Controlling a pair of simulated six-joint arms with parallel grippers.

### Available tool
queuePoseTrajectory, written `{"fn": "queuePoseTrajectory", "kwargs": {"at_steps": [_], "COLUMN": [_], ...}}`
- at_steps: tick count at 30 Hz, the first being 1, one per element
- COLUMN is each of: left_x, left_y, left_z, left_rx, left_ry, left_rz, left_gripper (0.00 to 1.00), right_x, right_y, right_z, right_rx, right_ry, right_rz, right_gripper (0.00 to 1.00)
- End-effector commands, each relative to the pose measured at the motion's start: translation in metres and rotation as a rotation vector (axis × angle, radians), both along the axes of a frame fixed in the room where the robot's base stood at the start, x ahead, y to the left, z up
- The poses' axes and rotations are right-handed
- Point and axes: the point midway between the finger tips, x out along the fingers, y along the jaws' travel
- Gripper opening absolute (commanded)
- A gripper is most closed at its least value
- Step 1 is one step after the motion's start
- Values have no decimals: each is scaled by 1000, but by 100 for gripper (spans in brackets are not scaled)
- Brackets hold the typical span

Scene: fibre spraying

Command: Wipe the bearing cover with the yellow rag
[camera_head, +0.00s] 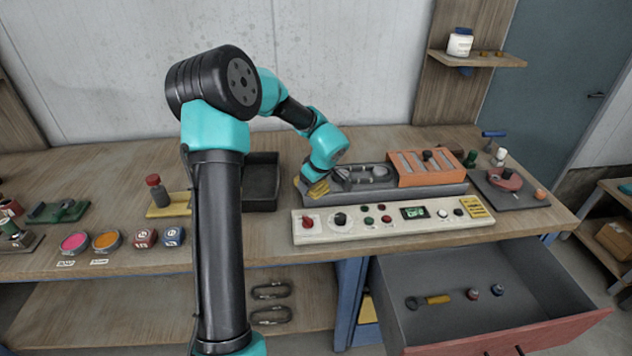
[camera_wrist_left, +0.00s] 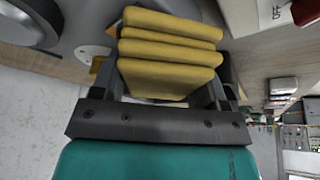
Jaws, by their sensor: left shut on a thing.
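A yellow rag (camera_head: 318,189), folded in several layers, is at the left end of a grey machine base (camera_head: 420,192) in the head view. It fills the middle of the left wrist view (camera_wrist_left: 170,55). My left gripper (camera_head: 314,185) is shut on it, with one finger on each side. The bearing cover is not clearly identified; a rounded dark grey part (camera_head: 372,174) sits on the base, to the right of the rag. A grey ring-shaped part shows at the upper left of the wrist view (camera_wrist_left: 28,22). Whether the rag touches the base is unclear. My right gripper is out of view.
A control panel (camera_head: 285,222) with knobs and buttons lies in front of the base. An orange block (camera_head: 425,167) sits on its right end. A black tray (camera_head: 261,182) stands to the left. An open drawer (camera_head: 560,293) juts out below, holding a wrench.

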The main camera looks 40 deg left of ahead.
Motion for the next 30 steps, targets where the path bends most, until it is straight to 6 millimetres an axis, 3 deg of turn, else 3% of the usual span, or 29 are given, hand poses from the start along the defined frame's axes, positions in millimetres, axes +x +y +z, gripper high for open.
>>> {"fn": "queuePoseTrajectory", "kwargs": {"at_steps": [5, 7, 30], "left_x": [-5, -5, -5], "left_y": [4, 4, 3], "left_z": [5, 23, 81], "left_rx": [2, 4, 1], "left_ry": [2, -2, 2], "left_rz": [-7, -6, -7], "left_gripper": [33, 33, 33], "right_x": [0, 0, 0], "right_y": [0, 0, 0], "right_z": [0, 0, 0], "right_rx": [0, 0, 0], "right_ry": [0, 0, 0], "right_rz": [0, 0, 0], "right_gripper": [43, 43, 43]}}
